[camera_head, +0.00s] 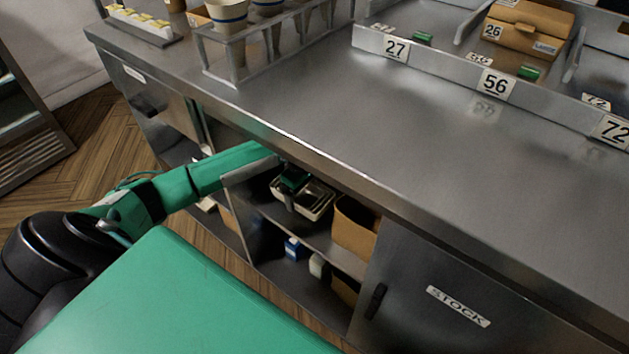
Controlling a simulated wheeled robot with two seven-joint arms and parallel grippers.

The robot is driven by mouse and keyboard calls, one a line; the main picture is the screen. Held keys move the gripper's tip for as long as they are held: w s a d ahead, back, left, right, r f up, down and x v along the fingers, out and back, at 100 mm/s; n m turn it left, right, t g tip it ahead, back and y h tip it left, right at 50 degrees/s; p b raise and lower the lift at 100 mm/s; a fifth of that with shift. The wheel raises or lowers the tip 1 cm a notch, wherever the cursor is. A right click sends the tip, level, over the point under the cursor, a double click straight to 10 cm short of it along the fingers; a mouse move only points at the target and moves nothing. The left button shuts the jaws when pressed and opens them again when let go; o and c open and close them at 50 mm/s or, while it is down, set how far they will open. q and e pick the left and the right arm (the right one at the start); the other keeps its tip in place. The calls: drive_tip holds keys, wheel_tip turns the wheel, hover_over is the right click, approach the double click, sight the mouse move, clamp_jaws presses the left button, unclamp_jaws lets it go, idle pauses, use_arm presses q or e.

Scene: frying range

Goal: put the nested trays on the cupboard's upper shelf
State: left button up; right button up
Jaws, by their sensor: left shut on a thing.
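The cupboard under the steel counter is open, and its upper shelf (303,232) shows. The nested trays (316,203), pale rimmed and stacked one in another, are inside the opening at the upper shelf's level. I cannot tell whether they touch the shelf. My left arm reaches in from the left, and my left gripper (289,198) is shut on the trays' left side. The counter's edge and the cupboard's side panel hide part of that arm's wrist. My right gripper is not in view.
A brown box (354,228) stands right of the trays on the upper shelf. A blue box (293,248) and a white container (318,265) stand below. A closed door marked STOCK (455,306) is at the right. The counter top (400,130) has wide clear space.

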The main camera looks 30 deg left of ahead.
use_arm(q)
wheel_tip(320, 180, down, 6)
drive_tip(key=shift+f+b, duration=0.15)
drive_tip(key=shift+b, duration=0.25)
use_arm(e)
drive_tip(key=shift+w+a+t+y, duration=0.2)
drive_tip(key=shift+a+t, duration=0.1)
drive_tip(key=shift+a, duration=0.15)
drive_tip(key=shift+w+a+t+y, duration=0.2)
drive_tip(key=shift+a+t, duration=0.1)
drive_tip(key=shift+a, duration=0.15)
use_arm(q)
drive_tip(key=shift+f, duration=0.15)
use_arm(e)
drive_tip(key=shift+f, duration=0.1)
use_arm(q)
drive_tip(key=shift+f, duration=0.1)
drive_tip(key=o, duration=1.1)
drive_tip(key=shift+c, duration=0.2)
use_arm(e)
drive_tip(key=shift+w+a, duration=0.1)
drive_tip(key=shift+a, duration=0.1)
use_arm(q)
drive_tip(key=shift+r, duration=0.2)
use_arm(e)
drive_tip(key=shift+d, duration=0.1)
